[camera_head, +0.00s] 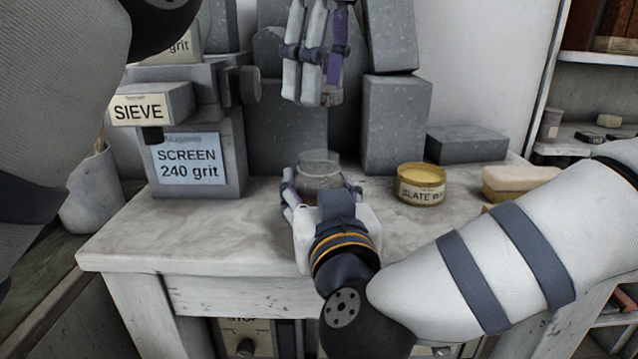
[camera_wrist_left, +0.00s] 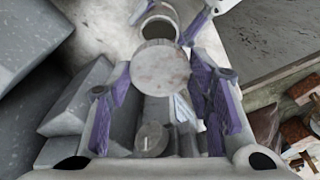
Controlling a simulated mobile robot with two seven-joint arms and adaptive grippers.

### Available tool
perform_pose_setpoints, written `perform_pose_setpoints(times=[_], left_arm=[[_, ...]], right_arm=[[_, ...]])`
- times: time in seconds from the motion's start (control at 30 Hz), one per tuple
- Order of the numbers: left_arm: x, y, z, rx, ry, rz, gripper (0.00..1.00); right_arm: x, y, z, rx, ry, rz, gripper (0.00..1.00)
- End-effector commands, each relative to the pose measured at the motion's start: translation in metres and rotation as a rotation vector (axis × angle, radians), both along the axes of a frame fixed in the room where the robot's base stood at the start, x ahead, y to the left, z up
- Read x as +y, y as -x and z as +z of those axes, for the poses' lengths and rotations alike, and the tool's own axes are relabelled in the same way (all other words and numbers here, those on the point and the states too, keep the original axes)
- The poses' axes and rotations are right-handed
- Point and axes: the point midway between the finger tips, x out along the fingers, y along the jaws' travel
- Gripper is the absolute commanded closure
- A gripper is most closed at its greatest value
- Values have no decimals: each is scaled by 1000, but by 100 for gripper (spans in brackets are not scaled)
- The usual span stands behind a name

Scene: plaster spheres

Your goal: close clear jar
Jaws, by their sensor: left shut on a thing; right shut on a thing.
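The clear jar (camera_head: 319,171) stands upright on the stone-topped bench (camera_head: 160,243), its rim uncovered. My right gripper (camera_head: 322,192) is shut around the jar's body from the front. My left gripper (camera_head: 318,98) is above the jar, pointing down, and shut on a round, pale mottled lid. The lid (camera_wrist_left: 160,67) shows between the fingers in the left wrist view, apart from the jar. The jar's open mouth (camera_wrist_left: 158,27) lies beyond it there, with my right gripper's purple fingers beside it. In the head view the lid is mostly hidden by the left fingers.
A yellow-topped tin (camera_head: 421,184) stands right of the jar. Grey stone blocks (camera_head: 396,125) stand behind. A grey sieve machine (camera_head: 197,140) is at the left, with a white pot (camera_head: 92,190) beyond it. A pale sponge-like block (camera_head: 520,180) lies at the right.

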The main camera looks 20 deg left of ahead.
Motion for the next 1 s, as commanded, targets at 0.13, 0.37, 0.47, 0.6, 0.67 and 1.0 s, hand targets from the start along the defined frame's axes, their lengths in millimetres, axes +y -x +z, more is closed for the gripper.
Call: perform_pose_setpoints(times=[0.13,0.37,0.47,0.6,0.67,1.0], left_arm=[[0,0,-5,2,-2,-1,65],[-1,0,-35,6,-5,0,65],[-1,-1,-46,5,-6,0,65],[-1,-1,-49,3,-5,0,65],[-1,-1,-49,3,-4,0,65],[-1,-1,-51,4,-4,0,65]], right_arm=[[0,0,0,0,0,0,96],[0,0,0,0,0,0,96],[0,0,0,0,0,0,96],[0,0,0,0,0,0,96],[0,0,0,0,0,-1,96],[0,0,0,0,0,-1,96]])
